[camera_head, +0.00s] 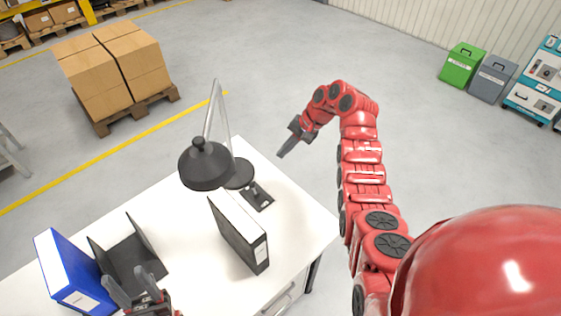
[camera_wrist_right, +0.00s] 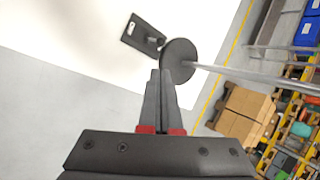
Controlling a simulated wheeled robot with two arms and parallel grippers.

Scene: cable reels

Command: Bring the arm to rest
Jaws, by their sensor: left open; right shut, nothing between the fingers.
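My right arm (camera_head: 362,170) is red, reaches forward and bends left at its far end. My right gripper (camera_head: 286,150) is at that end, just off the far right edge of the white table, shut and empty. In the right wrist view its fingers (camera_wrist_right: 160,85) are together, with the lamp's round base beyond them. My left gripper (camera_head: 138,290) is open and empty at the bottom of the head view, over the table by the black file holder.
The white table (camera_head: 185,255) holds a desk lamp (camera_head: 205,165), a small black stand (camera_head: 257,196), a black-and-white binder (camera_head: 238,230), a black file holder (camera_head: 128,255) and a blue binder (camera_head: 70,270). Boxes on a pallet (camera_head: 112,70) stand behind.

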